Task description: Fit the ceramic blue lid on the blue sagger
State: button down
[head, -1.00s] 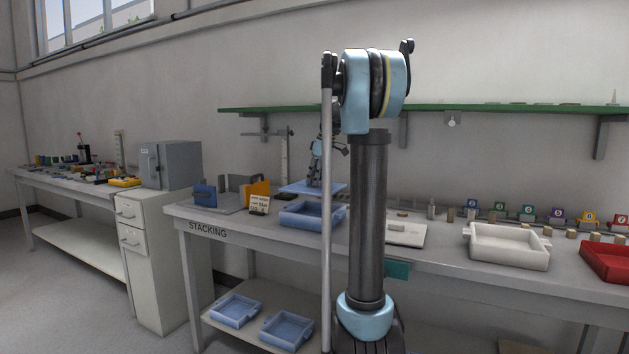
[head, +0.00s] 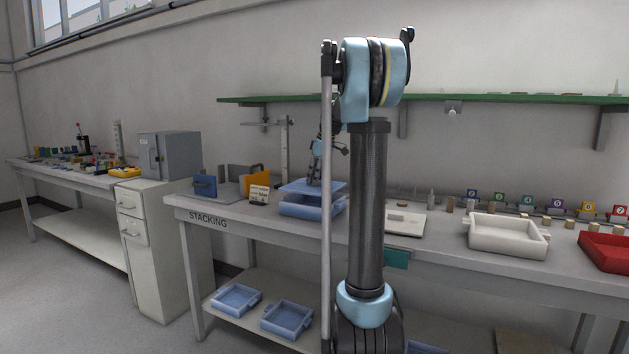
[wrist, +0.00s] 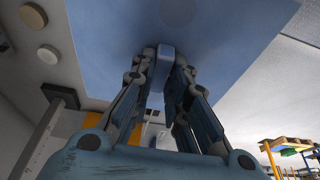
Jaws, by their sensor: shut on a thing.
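The ceramic blue lid (head: 297,187), a flat light-blue plate, is held level just over the blue sagger (head: 304,210), an open tray on the stacking bench. A thin gap seems to show between them at the front; I cannot tell if they touch at the back. My gripper (head: 315,181) points down above the lid, partly hidden by my own arm. In the wrist view my gripper (wrist: 165,62) is shut on the lid's small blue handle, and the lid (wrist: 235,40) fills much of the top. The sagger is hidden there.
Two more blue trays (head: 236,299) (head: 287,318) lie on the lower shelf. A small sign (head: 259,195) and an orange bracket (head: 257,179) stand left of the sagger. A white plate (head: 404,222) and white tray (head: 507,235) lie right. A green shelf (head: 470,102) runs above.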

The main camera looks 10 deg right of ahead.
jog(key=shift+f, duration=0.1)
dwell(0.3)
jog(key=shift+f, duration=1.3)
jog(key=shift+f, duration=0.65)
jog(key=c, duration=1.5)
grip_release()
